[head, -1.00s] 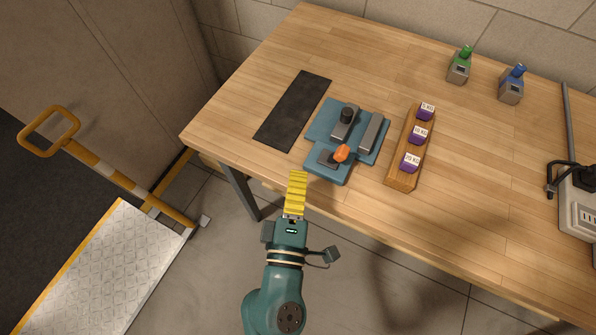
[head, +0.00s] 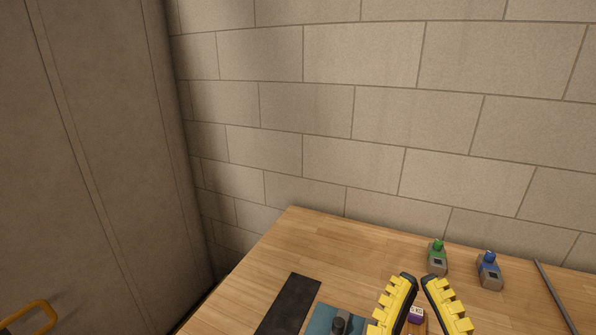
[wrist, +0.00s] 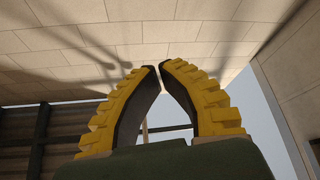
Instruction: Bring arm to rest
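My gripper (head: 419,276) stands raised at the bottom of the head view, in front of the tabletop. Its two yellow ridged fingers have dark inner pads and lean toward each other, with a gap between the tips. The wrist view shows the same fingers (wrist: 159,67) with nothing between them and a wall and ceiling beyond. My gripper is open and empty. The rest of my arm is below the head view.
A purple labelled block (head: 416,318) shows partly between the fingers. A brick wall (head: 360,110) stands behind.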

